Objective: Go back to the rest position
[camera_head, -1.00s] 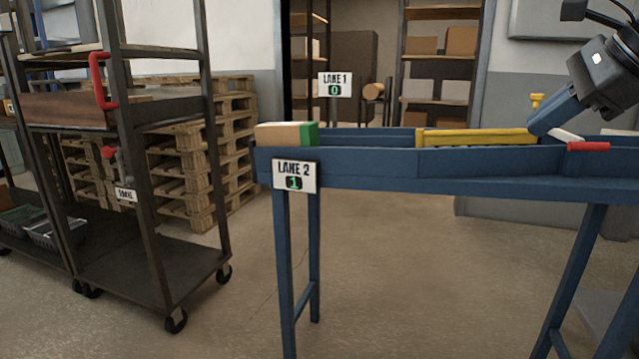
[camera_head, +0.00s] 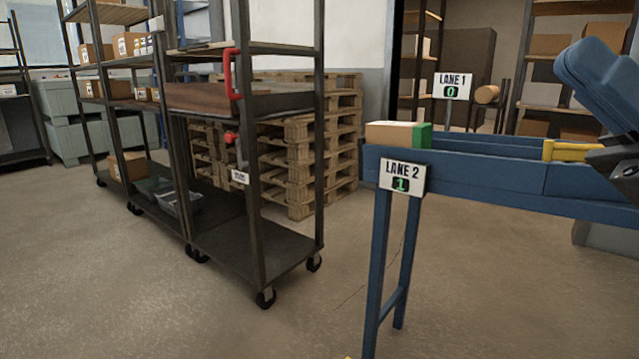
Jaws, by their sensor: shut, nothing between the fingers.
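A brown box with a green end (camera_head: 392,134) sits on the rack's left end, apart from my gripper. The yellow bar (camera_head: 571,151) on the rack is partly hidden by my arm.
The Lane 2 sign (camera_head: 403,177) reads 1, and the Lane 1 sign (camera_head: 452,86) behind reads 0. A dark wheeled cart (camera_head: 240,240) stands left of the rack, with stacked pallets (camera_head: 305,140) behind. Floor is free in front and between cart and rack.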

